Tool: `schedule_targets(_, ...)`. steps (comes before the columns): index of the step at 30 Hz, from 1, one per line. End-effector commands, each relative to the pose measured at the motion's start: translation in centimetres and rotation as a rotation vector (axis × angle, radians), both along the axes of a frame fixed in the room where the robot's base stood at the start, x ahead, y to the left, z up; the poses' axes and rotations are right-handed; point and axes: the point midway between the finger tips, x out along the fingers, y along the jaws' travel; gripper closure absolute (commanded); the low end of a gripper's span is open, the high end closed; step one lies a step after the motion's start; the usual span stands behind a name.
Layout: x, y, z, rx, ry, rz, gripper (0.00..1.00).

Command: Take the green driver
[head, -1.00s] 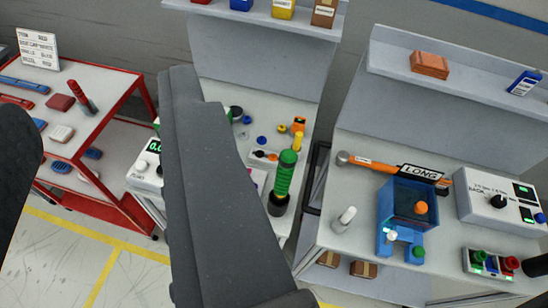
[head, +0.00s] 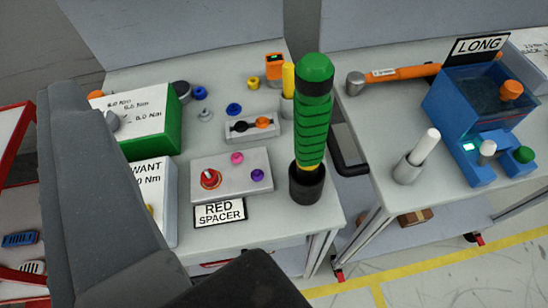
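The green driver (head: 313,125) stands upright near the right front corner of the middle bench. It has a ribbed green handle, a black band below its green cap and a yellow ring low down. Its lower end sits in a black round holder (head: 307,185). A large dark grey part of my gripper (head: 105,200) fills the left of the view, and a black part of mine shows at the bottom centre. Both are apart from the driver in the picture. The fingertips are not clearly shown, so I cannot tell the opening. Nothing is seen held.
A yellow driver (head: 288,80) stands just behind the green one. A grey plate with knobs (head: 232,178) and a RED SPACER sign (head: 219,214) lie to its left. The right bench (head: 385,125) carries a white-handled driver (head: 417,157), a torque wrench (head: 402,73) and a blue fixture (head: 455,105).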

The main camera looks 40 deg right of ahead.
Motion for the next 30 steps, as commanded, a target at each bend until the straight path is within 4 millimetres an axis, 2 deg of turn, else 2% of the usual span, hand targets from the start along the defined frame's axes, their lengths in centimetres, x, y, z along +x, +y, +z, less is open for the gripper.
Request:
schedule_targets(1, 0.6, -1.0, -4.7, -0.001, 0.012, -0.045, 0.4)
schedule_targets(3, 1.0, -2.8, -9.1, -0.011, -0.002, -0.121, 0.4)
schedule_targets(6, 0.5, -5.9, -14.8, -0.053, -0.019, -0.235, 0.4)
schedule_targets(9, -0.8, -8.8, -18.9, -0.115, -0.037, -0.332, 0.4)
schedule_targets(12, -2.2, -11.1, -21.6, -0.181, -0.051, -0.406, 0.4)
schedule_targets(15, -3.2, -12.6, -22.7, -0.229, -0.069, -0.452, 0.4)
schedule_targets(19, -3.8, -13.4, -23.1, -0.258, -0.077, -0.476, 0.4)
schedule_targets(30, -2.1, -14.4, -22.9, -0.259, -0.072, -0.474, 0.4)
